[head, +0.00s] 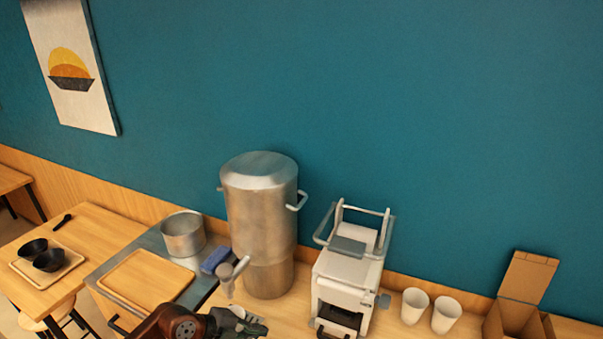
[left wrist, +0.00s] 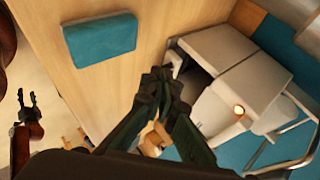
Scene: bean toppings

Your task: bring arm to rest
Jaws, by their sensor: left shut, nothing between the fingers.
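My left gripper (head: 240,324) shows at the bottom of the head view, low in front of the tall metal pot and left of the white machine. Its fingers (left wrist: 160,76) meet at the tips in the left wrist view, shut with nothing between them. My right gripper (left wrist: 26,98) shows small at the left of the left wrist view, with its fingers apart and nothing visible between them. It is not in the head view.
A tall metal pot (head: 262,215), a white machine (head: 345,283) and two white cups (head: 414,306) stand on the counter. An open cardboard box (head: 522,305) is at right. A wooden board (head: 147,280) and small pot (head: 183,236) are at left.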

